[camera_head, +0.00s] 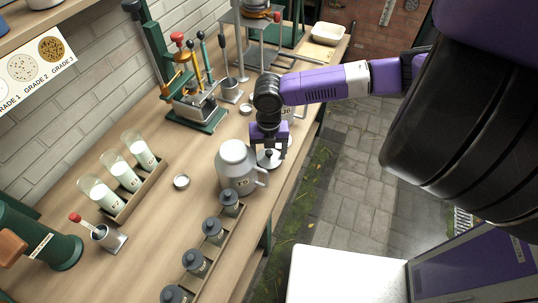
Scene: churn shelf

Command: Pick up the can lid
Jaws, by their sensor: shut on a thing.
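My gripper (269,152) points down beside the grey metal can (238,180), just to its right in the picture. Its jaws are shut on the can lid (268,159), a small grey disc at the fingertips. Whether the lid's underside touches anything is hard to tell at this size. The can stands upright on the wooden bench, with a side handle and a pale round top. My wrist partly hides a second light can (289,110) with a number on it, behind the gripper.
The wooden bench (160,215) holds a rack of milk tubes (137,193), a row of dark-lidded jars (212,230), a small round dish (181,181) and a green-based press (196,115). The bench's right edge runs close by my gripper, with paved floor beyond.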

